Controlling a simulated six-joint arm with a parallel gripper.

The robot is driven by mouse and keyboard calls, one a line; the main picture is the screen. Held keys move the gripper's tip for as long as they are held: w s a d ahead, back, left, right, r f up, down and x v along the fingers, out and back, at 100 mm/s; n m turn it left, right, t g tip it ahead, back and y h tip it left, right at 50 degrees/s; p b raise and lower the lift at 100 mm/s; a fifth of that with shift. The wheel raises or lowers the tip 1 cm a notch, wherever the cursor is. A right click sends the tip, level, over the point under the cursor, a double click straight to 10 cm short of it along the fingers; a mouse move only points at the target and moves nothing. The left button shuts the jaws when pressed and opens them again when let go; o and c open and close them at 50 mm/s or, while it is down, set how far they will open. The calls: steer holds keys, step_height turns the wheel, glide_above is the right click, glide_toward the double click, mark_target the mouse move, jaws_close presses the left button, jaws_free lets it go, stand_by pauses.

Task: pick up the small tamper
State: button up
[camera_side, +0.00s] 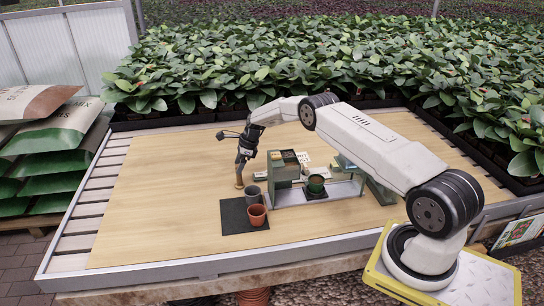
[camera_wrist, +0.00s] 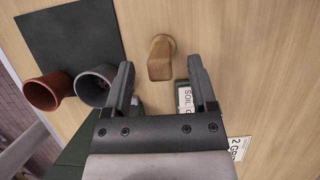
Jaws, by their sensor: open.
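The small wooden tamper (camera_wrist: 161,57) stands on the wooden tabletop, its round base against the board and its handle toward the camera in the wrist view. It also shows as a small tan piece in the side view (camera_side: 239,182), just under my gripper (camera_side: 241,168). In the wrist view my gripper (camera_wrist: 160,75) is open, one finger on each side of the tamper's handle in the picture. Nothing is held. Whether the fingers reach down around the handle or are still above it, I cannot tell.
A grey pot (camera_side: 253,195) and a terracotta pot (camera_side: 257,215) stand on a dark mat (camera_side: 233,217), close to the left finger in the wrist view. A green-grey stand (camera_side: 283,172) with a dark green pot (camera_side: 316,184) is to the right. The tabletop's left side is clear.

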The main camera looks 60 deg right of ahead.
steer(key=shift+w+a+f, duration=0.2)
steer(key=shift+f, duration=0.45)
jaws_close()
